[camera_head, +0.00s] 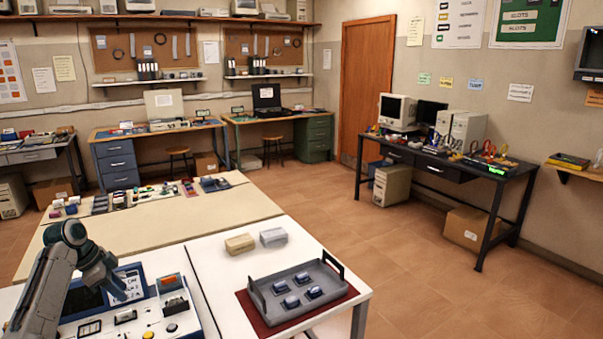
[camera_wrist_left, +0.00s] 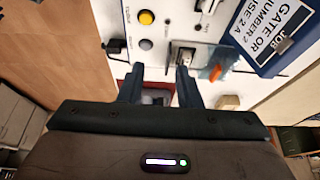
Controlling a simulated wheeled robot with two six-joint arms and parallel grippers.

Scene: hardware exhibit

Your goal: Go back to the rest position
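My left arm comes in from the left in the head view, and its gripper (camera_head: 122,291) hangs over the blue-edged control panel (camera_head: 205,318). In the left wrist view the two dark fingers of the gripper (camera_wrist_left: 160,80) stand apart with a gap between them. No held object shows there. Below them lie the panel's white face (camera_wrist_left: 155,28), a yellow button (camera_wrist_left: 147,17), an orange switch (camera_wrist_left: 216,73) and a blue-framed sign (camera_wrist_left: 272,28). My right gripper is in neither view.
Right of the panel, a grey tray (camera_head: 334,284) with several dark blue parts sits on a red mat (camera_head: 243,301) on the white table. Two small blocks, tan (camera_head: 240,243) and grey (camera_head: 273,237), lie behind it. Open floor (camera_head: 400,260) extends right of the table.

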